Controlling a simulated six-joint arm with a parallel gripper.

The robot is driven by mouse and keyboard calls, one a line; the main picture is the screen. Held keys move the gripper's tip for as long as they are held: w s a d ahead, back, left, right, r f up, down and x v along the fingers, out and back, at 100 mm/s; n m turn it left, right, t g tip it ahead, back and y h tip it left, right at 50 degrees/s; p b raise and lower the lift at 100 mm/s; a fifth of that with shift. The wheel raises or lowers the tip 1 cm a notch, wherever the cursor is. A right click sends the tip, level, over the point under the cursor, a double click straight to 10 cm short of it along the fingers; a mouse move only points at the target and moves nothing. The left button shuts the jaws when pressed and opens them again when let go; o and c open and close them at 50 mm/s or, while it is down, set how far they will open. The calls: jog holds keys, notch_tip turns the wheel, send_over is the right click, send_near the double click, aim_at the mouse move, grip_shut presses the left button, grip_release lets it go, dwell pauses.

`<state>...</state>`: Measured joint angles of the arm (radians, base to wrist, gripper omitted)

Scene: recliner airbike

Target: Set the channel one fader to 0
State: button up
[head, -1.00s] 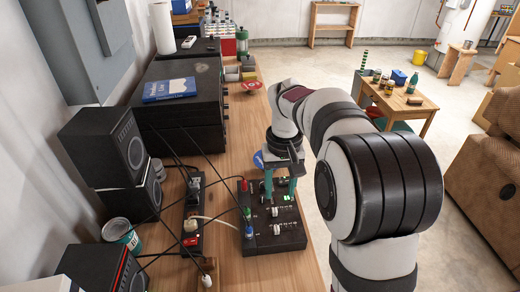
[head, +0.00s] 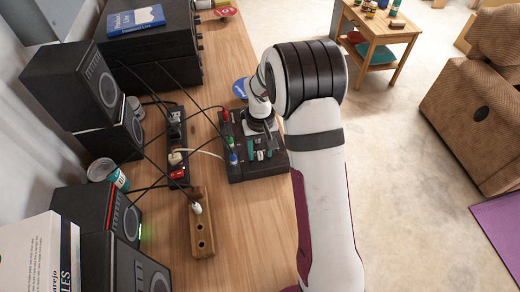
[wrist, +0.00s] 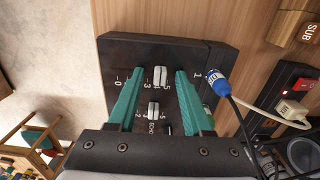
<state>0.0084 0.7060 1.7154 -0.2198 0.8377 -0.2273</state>
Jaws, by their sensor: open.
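The mixer (head: 274,169) is a black box on the wooden bench. In the wrist view, a grey-white fader cap (wrist: 160,76) lies between my fingers, in line with a white "1". It is near the 4 and 5 marks, with the 0 mark to its left. A second grey-white cap (wrist: 153,110) sits closer to the gripper body, near an "ECHO" label. My gripper (wrist: 159,73) is open, its teal fingers on either side of the first cap with gaps visible. In the head view my gripper (head: 259,154) is low over the mixer; the arm hides part of it.
A blue plug (wrist: 216,82) with cable stands at the mixer's edge beside the right finger. A power strip (head: 177,150), a wooden socket block (head: 201,235) and black speakers (head: 75,85) are left of the mixer. Bare bench lies in front of it.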

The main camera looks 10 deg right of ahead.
jog(key=shift+c, duration=0.2)
grip_shut()
